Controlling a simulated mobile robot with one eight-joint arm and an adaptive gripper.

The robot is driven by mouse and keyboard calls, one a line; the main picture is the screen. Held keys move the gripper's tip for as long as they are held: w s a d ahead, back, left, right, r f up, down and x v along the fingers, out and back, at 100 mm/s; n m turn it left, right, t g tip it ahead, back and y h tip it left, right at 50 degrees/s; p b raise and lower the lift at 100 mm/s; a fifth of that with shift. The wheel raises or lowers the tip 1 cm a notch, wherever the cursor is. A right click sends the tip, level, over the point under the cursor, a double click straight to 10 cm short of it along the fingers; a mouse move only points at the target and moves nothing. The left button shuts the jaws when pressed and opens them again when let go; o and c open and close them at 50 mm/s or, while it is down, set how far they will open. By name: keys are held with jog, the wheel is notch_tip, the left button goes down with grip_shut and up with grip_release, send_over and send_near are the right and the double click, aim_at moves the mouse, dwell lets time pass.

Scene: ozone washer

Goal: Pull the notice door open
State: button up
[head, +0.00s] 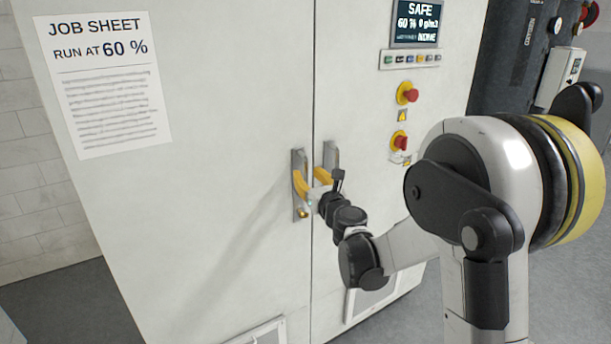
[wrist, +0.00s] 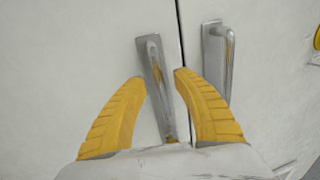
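The notice door (head: 215,130) is the left white cabinet door, with a job sheet (head: 106,85) on it reading "RUN AT 60 %". It looks shut, flush with the right door (head: 360,130). Its upright metal handle (head: 297,158) is near the seam; the handle also shows in the wrist view (wrist: 158,75). My gripper (head: 309,177) is at this handle. In the wrist view its two yellow fingers (wrist: 160,76) stand apart, one on each side of the handle bar, with a visible gap at the left. I cannot tell whether the right finger touches the bar.
The right door's handle (wrist: 227,60) is close to my right finger. The right door carries a display (head: 417,23), a button strip (head: 410,57) and red knobs (head: 410,95). Grey floor (head: 60,310) is free at the left front of the cabinet.

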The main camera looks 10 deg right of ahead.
jog(key=shift+w+a, duration=0.15)
jog(key=shift+w, duration=0.7)
grip_shut()
